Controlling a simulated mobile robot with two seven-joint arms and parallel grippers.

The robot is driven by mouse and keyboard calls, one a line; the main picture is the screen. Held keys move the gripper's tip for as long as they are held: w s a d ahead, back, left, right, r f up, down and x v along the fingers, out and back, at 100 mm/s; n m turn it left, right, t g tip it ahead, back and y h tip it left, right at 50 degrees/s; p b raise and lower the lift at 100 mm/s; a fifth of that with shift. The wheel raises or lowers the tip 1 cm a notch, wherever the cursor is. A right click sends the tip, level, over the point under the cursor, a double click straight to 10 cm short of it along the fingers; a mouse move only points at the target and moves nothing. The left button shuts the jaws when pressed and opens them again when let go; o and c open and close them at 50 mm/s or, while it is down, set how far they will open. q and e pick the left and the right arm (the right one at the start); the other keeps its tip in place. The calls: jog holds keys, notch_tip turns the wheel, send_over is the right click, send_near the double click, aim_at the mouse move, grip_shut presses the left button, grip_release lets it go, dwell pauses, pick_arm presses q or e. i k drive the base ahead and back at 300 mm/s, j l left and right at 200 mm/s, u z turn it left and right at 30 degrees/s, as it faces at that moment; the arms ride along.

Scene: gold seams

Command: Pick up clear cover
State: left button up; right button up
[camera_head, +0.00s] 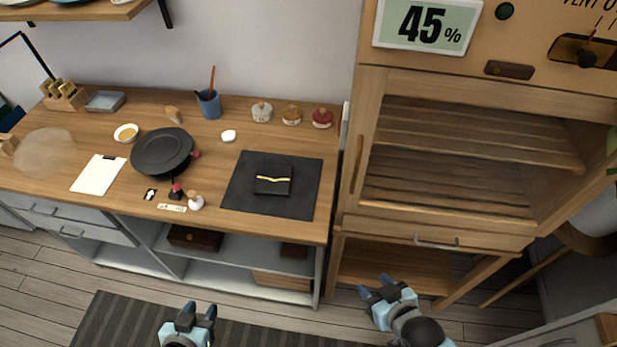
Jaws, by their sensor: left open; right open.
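A see-through, pale round shape that looks like the clear cover (44,152) rests at the left end of the wooden worktop (220,145). The wood shows through it, and its exact outline is faint. My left gripper (197,312) is open and empty at the bottom of the view, in front of the worktop and well to the right of the cover. My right gripper (377,288) is open and empty in front of the wooden cabinet, far from the cover.
Near the cover are a wooden block holder (64,96), a white clipboard (98,174), a yellow-filled bowl (126,133) and a black pan (162,151). A dark mat (240,190) bears a black piece with a gold seam (273,181). An open-fronted cabinet (440,225) stands right.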

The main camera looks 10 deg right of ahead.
aim_at(44, 153)
jog(key=u, duration=1.35)
